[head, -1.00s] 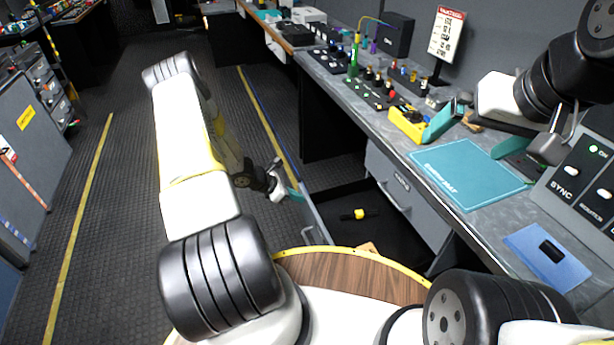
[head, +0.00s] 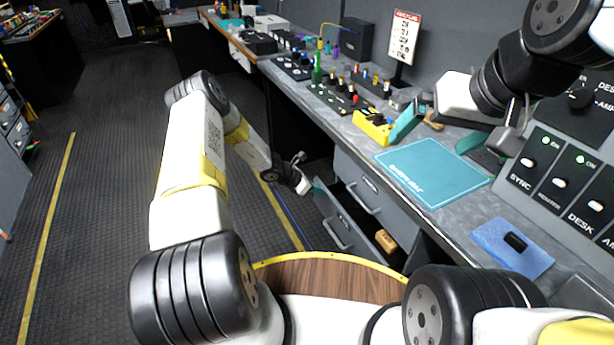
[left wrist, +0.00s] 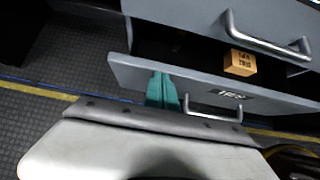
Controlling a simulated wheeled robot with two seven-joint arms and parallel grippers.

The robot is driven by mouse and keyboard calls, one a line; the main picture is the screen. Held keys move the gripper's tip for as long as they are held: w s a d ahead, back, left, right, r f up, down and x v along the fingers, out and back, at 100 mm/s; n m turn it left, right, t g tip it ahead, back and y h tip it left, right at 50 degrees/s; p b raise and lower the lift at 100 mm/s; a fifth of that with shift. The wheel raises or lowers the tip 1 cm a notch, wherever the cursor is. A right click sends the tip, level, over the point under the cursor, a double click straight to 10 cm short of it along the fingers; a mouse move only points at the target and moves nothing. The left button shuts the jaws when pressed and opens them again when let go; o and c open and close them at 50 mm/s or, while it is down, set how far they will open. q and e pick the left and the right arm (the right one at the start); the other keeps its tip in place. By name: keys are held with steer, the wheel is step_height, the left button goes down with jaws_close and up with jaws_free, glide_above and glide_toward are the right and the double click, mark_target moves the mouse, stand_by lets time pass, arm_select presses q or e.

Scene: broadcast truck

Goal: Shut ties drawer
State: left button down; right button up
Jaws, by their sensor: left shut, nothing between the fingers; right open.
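The lower drawer (head: 336,217) under the grey counter is partly open, with a gap behind its front. Its grey front (left wrist: 130,72), bar handle and small black label show in the left wrist view; the label is too small to read surely. A wooden block (left wrist: 240,62) lies inside, also visible in the head view (head: 386,241). My left gripper (head: 319,186) is shut and empty; its teal fingers (left wrist: 162,90) are at the outer face of the drawer front, apparently touching it. My right gripper (head: 437,140) is open and empty above the counter.
The upper drawer (head: 365,190) is shut. A teal mat (head: 432,172), yellow device (head: 374,126), blue pad (head: 511,247) and switch panel (head: 560,180) are on the counter. Dark floor to the left is clear.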

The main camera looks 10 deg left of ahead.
arm_select(q)
steer(key=shift+w+d, duration=0.65)
steer(key=shift+d, duration=0.3)
steer(key=shift+w+d, duration=0.6)
steer(key=shift+d, duration=0.3)
